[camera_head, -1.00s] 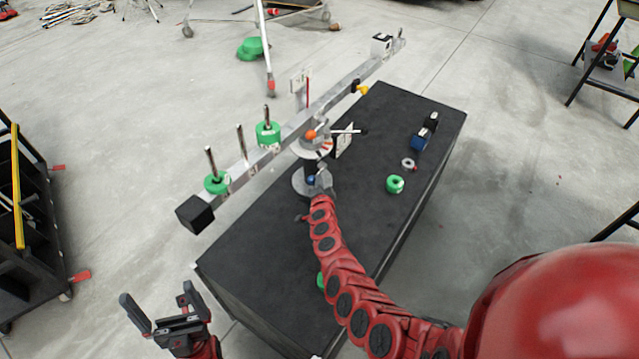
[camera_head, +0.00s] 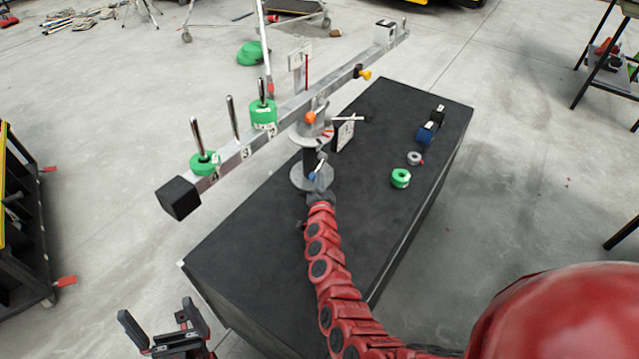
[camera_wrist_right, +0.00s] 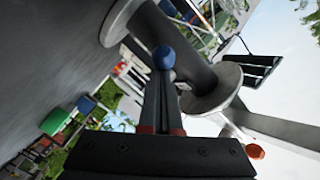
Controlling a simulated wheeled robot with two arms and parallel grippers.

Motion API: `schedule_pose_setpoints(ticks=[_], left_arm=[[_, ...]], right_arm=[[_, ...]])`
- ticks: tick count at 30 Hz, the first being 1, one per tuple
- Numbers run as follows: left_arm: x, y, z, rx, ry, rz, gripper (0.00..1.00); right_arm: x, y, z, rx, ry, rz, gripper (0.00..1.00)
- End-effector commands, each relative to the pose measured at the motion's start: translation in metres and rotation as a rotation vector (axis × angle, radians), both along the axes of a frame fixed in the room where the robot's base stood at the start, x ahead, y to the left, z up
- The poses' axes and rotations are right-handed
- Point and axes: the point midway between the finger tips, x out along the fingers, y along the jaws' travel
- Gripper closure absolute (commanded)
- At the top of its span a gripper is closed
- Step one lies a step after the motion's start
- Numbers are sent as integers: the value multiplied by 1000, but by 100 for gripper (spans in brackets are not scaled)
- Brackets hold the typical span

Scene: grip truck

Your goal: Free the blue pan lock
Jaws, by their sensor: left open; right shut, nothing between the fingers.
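The blue pan lock knob (camera_head: 312,177) is a small ball low on the grey post of the beam stand, just above its round base. In the right wrist view the blue ball (camera_wrist_right: 164,57) sits at the tips of my right gripper (camera_wrist_right: 161,78). The fingers are closed together with nothing between them; whether they touch the ball I cannot tell. In the head view my right gripper (camera_head: 319,193) is at the near side of the base, partly hidden by my own arm. My left gripper (camera_head: 162,329) is open and empty, off the table's near left corner.
A long grey beam (camera_head: 292,107) with green weights (camera_head: 263,113) and a black end block (camera_head: 178,198) crosses above the black table (camera_head: 250,245). An orange knob (camera_head: 310,117) tops the stand. The table's near part is clear.

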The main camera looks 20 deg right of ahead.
Motion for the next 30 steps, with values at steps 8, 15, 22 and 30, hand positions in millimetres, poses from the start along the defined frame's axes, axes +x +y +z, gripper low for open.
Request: schedule_pose_setpoints(ticks=[8, 15, 22, 30], left_arm=[[0, 0, -13, 0, 0, 0, 0], [0, 0, -18, 0, 0, 0, 0], [0, 0, -20, 0, 0, 0, 0], [0, 0, -20, 0, 0, 0, 0]], right_arm=[[3, -4, -15, 1, 2, 1, 100], [5, -6, -23, 2, 6, 3, 100], [6, -6, -25, 3, 8, 6, 100], [6, -4, -27, 5, 11, 8, 100]])
